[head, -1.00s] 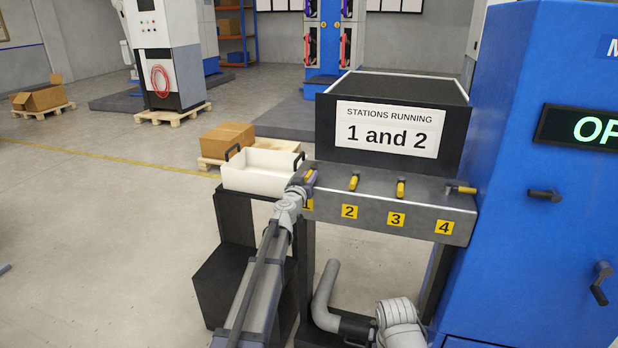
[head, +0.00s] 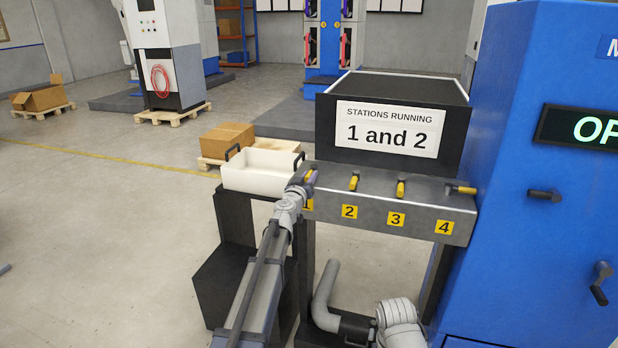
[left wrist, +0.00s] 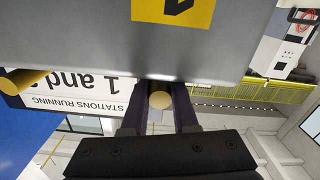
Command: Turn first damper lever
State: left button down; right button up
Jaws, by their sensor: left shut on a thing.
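The first damper lever, a yellow-tipped handle (head: 311,174), is at the left end of the grey panel (head: 375,208), above the label 1, which my gripper partly covers. My left gripper (head: 307,179) is shut on this lever. In the left wrist view its two dark fingers (left wrist: 160,112) stand on either side of the lever's round yellow end (left wrist: 160,100). Lever 2 (head: 354,182) and lever 3 (head: 401,188) point toward me. Lever 4 (head: 461,189) lies sideways. A sign (head: 388,129) above reads "STATIONS RUNNING 1 and 2".
A white tray with black handles (head: 259,171) stands just left of the panel. A tall blue cabinet (head: 545,240) closes off the right side, with black handles facing me. Open floor (head: 120,230) lies to the left.

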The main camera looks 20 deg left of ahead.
aim_at(320, 181)
pick_arm(q)
jog(key=shift+d+y, duration=0.15)
jog(key=shift+y, duration=0.15)
jog(key=n+y, duration=0.1)
jog(key=d+n+y, duration=0.1)
jog(key=y, duration=0.1)
jog(key=n+y, duration=0.1)
jog(key=y, duration=0.1)
jog(key=shift+w+d+n+g, duration=0.2)
jog(key=shift+d+n+g, duration=0.1)
jog(key=shift+d, duration=0.1)
jog(key=shift+w+d+n+g+y, duration=0.1)
jog(key=shift+d+n+g+y, duration=0.15)
jog(key=shift+n+g+y, duration=0.4)
jog(key=shift+w+d+n+g+y, duration=0.2)
jog(key=shift+n+y, duration=0.4)
jog(key=shift+y, duration=0.55)
jog(key=shift+w+d+n+g+y, duration=0.1)
jog(key=shift+d+n+g+y, duration=0.15)
jog(key=shift+n+g+y, duration=0.4)
jog(key=shift+y, duration=0.35)
jog(key=c, duration=0.7)
grip_release()
jog(key=shift+s+d, duration=0.1)
jog(key=shift+s, duration=0.05)
jog(key=shift+v, duration=3.8)
